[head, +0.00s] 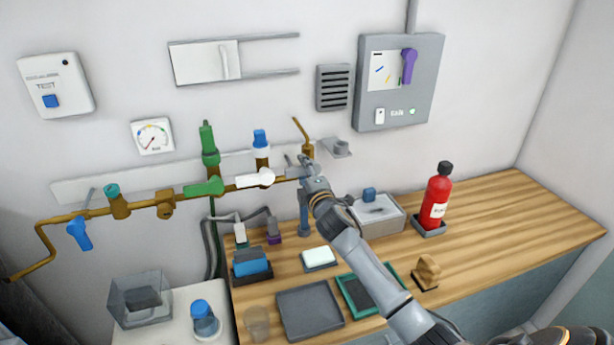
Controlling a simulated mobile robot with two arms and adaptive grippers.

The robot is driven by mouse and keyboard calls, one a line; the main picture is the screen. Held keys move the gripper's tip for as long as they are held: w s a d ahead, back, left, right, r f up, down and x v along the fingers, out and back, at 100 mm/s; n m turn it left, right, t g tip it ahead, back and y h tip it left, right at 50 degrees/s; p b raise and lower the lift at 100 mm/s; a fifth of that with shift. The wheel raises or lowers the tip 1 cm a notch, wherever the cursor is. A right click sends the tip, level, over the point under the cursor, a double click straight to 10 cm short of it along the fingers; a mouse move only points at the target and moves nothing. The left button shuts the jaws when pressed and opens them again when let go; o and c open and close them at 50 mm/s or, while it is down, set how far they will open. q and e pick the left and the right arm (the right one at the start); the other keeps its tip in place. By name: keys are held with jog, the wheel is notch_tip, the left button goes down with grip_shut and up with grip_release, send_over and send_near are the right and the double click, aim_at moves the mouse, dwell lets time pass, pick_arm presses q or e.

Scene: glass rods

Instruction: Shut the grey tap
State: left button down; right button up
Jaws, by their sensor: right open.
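My right gripper (300,165) is open at the right end of the brass pipe, reached by my arm from the lower right. Its fingers are close to the brass fitting with a raised lever (306,150); I cannot tell if they touch it. No grey tap handle stands out clearly; small grey parts there blend with my fingers, and the gripper may hide it. Other taps sit along the pipe: a blue handle (79,234), a green handle (204,188) and a white handle (262,178). My left gripper is not in view.
A grey wall panel (428,75) has a purple lever (408,66). The counter's right end is clear.

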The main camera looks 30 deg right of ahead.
jog(key=v, duration=1.2)
